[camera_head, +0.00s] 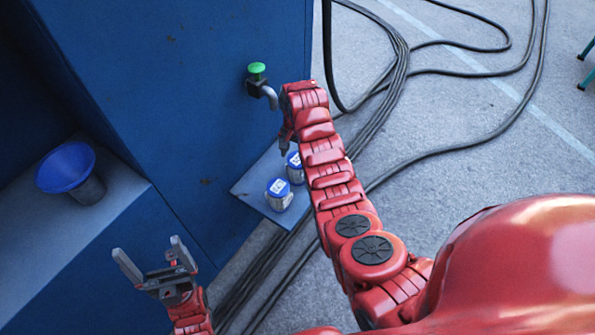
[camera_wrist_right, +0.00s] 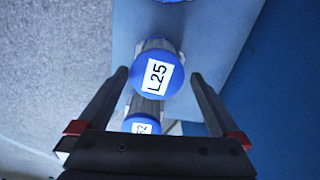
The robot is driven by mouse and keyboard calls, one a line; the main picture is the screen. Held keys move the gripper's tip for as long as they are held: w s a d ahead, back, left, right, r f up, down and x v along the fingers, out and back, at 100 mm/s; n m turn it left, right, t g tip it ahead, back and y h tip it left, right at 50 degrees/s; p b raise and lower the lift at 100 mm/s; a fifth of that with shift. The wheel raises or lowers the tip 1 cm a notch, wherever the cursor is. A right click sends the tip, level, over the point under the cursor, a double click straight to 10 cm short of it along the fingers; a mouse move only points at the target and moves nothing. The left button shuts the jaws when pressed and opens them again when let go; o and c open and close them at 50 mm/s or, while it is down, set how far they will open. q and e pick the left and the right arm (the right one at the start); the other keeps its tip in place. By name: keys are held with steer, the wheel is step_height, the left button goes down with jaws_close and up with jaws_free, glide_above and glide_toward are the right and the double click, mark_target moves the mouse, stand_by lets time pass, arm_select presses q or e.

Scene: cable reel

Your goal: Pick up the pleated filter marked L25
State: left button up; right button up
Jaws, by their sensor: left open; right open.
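The filter marked L25 (camera_wrist_right: 166,78) has a blue cap with a white label and a grey pleated side. In the right wrist view it stands on a blue ledge (camera_wrist_right: 222,35), in line with the gap between my open right fingers, which do not visibly grip it. In the head view two blue-capped filters, a front one (camera_head: 279,194) and a rear one (camera_head: 295,167), stand on the ledge (camera_head: 243,187); I cannot tell which is L25. My right gripper (camera_head: 286,142) is above them, partly hidden. My left gripper (camera_head: 147,247) is open and empty at the lower left.
Another labelled blue-capped filter (camera_wrist_right: 146,125) is close to L25, and a blue edge (camera_wrist_right: 175,1) shows at the top. A green button (camera_head: 257,68) and a grey bent pipe (camera_head: 270,97) are on the blue cabinet (camera_head: 170,90). A blue funnel (camera_head: 66,166) stands left. Black cables (camera_head: 400,75) cross the floor.

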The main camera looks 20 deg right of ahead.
step_height(320, 180, down, 3)
steer(key=shift+r, duration=0.1)
step_height(320, 180, down, 5)
steer(key=shift+s+d, duration=0.1)
steer(key=shift+c, duration=0.2)
steer(key=shift+r, duration=0.1)
steer(key=c, duration=1.5)
steer(key=shift+r, duration=0.1)
